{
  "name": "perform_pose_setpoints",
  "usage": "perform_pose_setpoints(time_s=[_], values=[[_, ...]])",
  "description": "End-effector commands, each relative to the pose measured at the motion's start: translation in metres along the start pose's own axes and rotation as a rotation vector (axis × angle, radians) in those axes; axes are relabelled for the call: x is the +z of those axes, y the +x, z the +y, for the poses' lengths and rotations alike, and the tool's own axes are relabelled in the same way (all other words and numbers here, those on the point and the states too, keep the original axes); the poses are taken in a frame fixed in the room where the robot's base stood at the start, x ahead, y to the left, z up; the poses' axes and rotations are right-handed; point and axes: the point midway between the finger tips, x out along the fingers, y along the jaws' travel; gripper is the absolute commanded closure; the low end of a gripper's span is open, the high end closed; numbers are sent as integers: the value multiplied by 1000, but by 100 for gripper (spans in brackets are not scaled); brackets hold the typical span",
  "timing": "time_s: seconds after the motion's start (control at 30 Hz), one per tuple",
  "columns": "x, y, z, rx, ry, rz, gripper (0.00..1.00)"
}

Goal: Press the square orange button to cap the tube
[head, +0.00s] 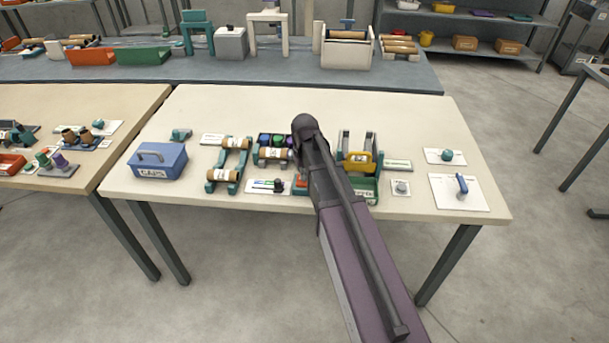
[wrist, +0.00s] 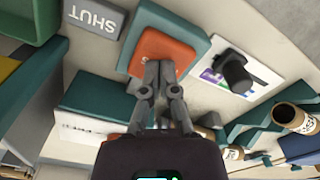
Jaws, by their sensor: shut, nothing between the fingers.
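The square orange button (wrist: 165,50) sits on a teal base in the wrist view. A small part of the orange button (head: 301,181) shows beside my arm in the head view. My gripper (wrist: 159,68) is shut and empty, its fingertips overlapping the button's near edge in the wrist view. I cannot tell whether they touch it. In the head view my arm hides the fingers. A cardboard tube (head: 272,154) lies on a teal holder left of my arm. The wrist view shows the open end of a cardboard tube (wrist: 290,114) at right; whether it is the same tube is unclear.
A grey plate marked SHUT (wrist: 93,18) lies left of the button in the wrist view. A black knob (wrist: 236,72) stands on a white card to its right. A blue CAPS box (head: 158,161), a tube rack (head: 229,166) and a green bin (head: 366,190) crowd the table.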

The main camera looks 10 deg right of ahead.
Motion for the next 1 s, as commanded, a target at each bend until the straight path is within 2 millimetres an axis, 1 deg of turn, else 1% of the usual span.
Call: perform_pose_setpoints(time_s=[0.27, 1.0], values=[[1, -3, 0, 0, 0, -1, 100], [0, -45, 0, 0, -1, -1, 100]])
